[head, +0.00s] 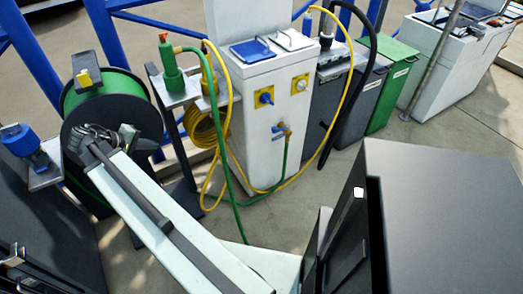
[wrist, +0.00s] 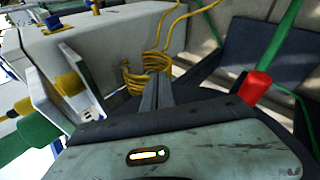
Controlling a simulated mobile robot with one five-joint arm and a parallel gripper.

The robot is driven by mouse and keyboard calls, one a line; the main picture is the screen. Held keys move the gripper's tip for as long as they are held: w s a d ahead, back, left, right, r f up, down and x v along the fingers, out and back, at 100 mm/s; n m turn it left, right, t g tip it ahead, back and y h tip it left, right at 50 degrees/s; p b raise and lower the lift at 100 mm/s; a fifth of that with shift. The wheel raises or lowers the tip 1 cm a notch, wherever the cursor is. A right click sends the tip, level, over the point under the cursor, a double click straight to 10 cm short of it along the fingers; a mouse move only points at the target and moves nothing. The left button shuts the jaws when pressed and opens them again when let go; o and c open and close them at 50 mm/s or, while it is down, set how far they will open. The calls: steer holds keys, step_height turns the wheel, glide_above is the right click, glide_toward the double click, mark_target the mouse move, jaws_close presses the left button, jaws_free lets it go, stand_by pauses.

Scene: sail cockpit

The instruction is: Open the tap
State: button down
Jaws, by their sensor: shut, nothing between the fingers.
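The tap (head: 285,130) is on the front of the white pedestal (head: 256,120) in the head view. It has a small blue handle, and a green hose hangs from it. The handle's exact angle is too small to tell. My gripper (head: 86,140) is at the far end of my arm, in front of the hose reel, well left of the tap and apart from it. In the wrist view my gripper (wrist: 158,90) has its dark fingers together and empty. I cannot make out the tap in the wrist view.
A green hose reel (head: 112,84) stands behind my gripper. A coiled yellow hose (head: 203,128) hangs between it and the pedestal; yellow coils (wrist: 150,66) also show in the wrist view. Grey and green bins (head: 388,92) stand right of the pedestal. Bare floor (head: 300,207) lies before the pedestal.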

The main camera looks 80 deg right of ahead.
steer(key=s+d+f+m+g+h+b, duration=0.1)
steer(key=s+d+f+g+b, duration=0.1)
steer(key=s+d+f+b, duration=0.4)
steer(key=s+d+f+m+g+h+b, duration=0.1)
steer(key=s+d+f+m+g+b, duration=0.15)
steer(key=s+d+b, duration=0.5)
steer(key=s+d+g+b, duration=0.1)
steer(key=s+d+b, duration=0.2)
steer(key=s, duration=0.1)
steer(key=s+d+f+m+g+b, duration=0.1)
steer(key=s+d+g+b, duration=0.1)
steer(key=s, duration=0.3)
steer(key=s+d+f+g+b, duration=0.1)
steer(key=s+d+g+b, duration=0.1)
steer(key=s+d+b, duration=0.1)
steer(key=shift+s+d+f+m+g+h+b, duration=0.1)
steer(key=shift+s+d+m+g+h+b, duration=0.1)
steer(key=shift+s+b, duration=0.25)
steer(key=shift+s+d+f+m+g+h+b, duration=0.1)
steer(key=shift+s+m+h+b, duration=0.1)
steer(key=shift+s+b, duration=0.2)
steer(key=x, duration=1)
steer(key=shift+a, duration=0.15)
